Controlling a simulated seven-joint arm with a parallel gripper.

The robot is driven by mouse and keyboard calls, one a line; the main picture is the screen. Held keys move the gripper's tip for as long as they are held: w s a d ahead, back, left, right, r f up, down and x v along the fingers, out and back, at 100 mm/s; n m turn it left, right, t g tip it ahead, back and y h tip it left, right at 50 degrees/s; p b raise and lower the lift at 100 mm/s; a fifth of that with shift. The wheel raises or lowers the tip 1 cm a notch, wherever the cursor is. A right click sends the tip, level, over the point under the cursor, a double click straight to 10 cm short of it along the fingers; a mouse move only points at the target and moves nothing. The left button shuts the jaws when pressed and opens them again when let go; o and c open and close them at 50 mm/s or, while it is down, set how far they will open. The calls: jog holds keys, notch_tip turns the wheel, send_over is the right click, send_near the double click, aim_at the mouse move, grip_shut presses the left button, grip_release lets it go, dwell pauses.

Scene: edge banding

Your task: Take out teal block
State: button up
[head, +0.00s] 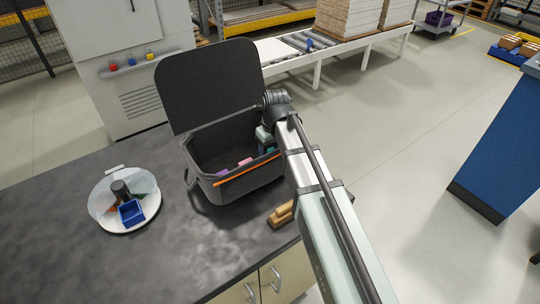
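An open dark grey tool bag (205,187) with an orange stripe stands on the dark counter, its lid raised at the back. A purple block (222,172) and a pink block (245,162) lie inside it. My gripper (266,147) reaches down into the bag's right end. A small teal patch, which looks like the teal block (271,150), shows right at the gripper and is mostly hidden by it. The fingertips are hidden, so I cannot tell whether they are open or shut, or touching the block.
A round white tray (118,225) with a clear rim holds a blue bin (131,211) and a dark cylinder (120,190), left of the bag. A tan wooden object (281,214) lies near the counter's right edge. The counter (190,250) in front is clear.

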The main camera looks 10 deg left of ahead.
jog(key=shift+c, duration=1.3)
